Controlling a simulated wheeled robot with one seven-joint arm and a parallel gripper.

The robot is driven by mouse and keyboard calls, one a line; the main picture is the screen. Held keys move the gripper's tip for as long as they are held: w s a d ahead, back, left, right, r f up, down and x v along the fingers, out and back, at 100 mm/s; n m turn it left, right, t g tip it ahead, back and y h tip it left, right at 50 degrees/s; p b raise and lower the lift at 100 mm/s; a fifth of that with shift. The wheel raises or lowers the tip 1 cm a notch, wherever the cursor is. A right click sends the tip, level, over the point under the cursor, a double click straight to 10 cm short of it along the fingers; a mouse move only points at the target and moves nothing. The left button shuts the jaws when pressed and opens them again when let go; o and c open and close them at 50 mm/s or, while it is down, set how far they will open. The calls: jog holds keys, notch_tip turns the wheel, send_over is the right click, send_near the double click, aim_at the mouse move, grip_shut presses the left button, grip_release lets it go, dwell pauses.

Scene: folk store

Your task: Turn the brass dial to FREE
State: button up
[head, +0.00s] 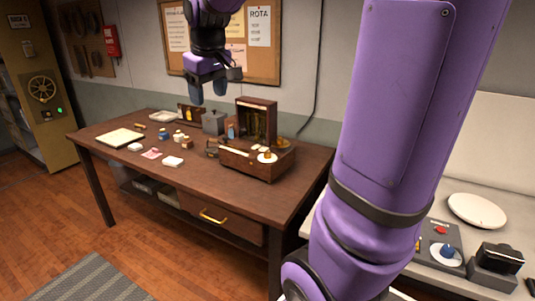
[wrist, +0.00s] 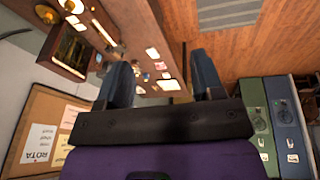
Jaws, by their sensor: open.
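My gripper (head: 208,88) is open and empty, pointing down above the back of the wooden table in the head view. Its two dark blue fingers stand apart in the wrist view (wrist: 162,62). A wooden case (head: 255,165) with a raised lid sits on the table, to the right of and below my gripper in the picture. A small brass-and-white round piece (head: 267,156) is on its top; I cannot tell whether this is the dial. A brass wheel (head: 42,88) is on the tan cabinet at far left. No FREE marking is readable.
The table (head: 110,160) holds a pale tray (head: 120,137), a grey canister (head: 213,122) and several small items. A notice board (head: 262,68) hangs behind. A white counter at right carries a plate (head: 477,210) and a dark device with a blue knob (head: 446,251).

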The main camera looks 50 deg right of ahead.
jog(key=w+d+f+g, duration=0.1)
jog(key=w+d+f, duration=0.2)
jog(key=w+d, duration=0.45)
jog(key=g+y, duration=0.1)
jog(key=g, duration=0.1)
send_near(268, 152)
jog(key=shift+w+n, duration=0.1)
jog(key=shift+n, duration=0.2)
notch_tip(268, 152, down, 10)
jog(key=shift+f, duration=0.1)
jog(key=shift+c, duration=0.3)
jog(key=c, duration=0.9)
jog(key=shift+o, duration=0.2)
